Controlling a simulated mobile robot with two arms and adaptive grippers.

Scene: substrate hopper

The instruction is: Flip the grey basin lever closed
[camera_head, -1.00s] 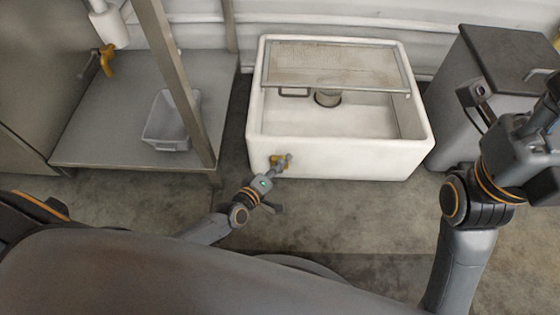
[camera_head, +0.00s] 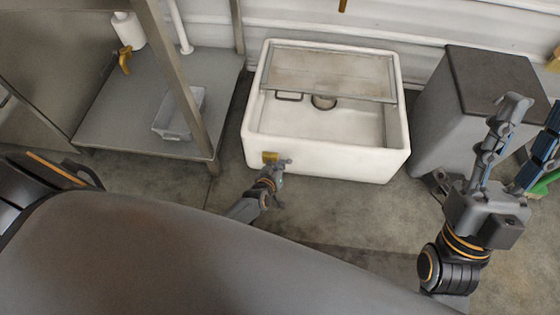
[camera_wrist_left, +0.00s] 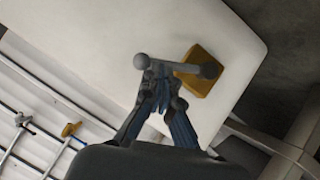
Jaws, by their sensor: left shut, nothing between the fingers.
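The white basin (camera_head: 335,162) stands on the floor in the middle of the head view. A yellow valve block (camera_head: 269,157) sits low on its front wall, towards the left. In the left wrist view a grey lever with a round knob (camera_wrist_left: 141,61) lies across the yellow block (camera_wrist_left: 201,82). My left gripper (camera_head: 284,163) is at this valve, shut and empty. Its fingertips (camera_wrist_left: 158,75) are right at the lever; I cannot tell whether they touch it. My right gripper (camera_head: 530,130) is open and empty at the right, away from the basin.
A grey bin with a dark lid (camera_head: 484,80) stands right of the basin. A steel bench (camera_head: 112,110) with a post and a grey tub (camera_head: 181,131) is at the left. A mesh frame (camera_head: 325,75) covers the basin's back part.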

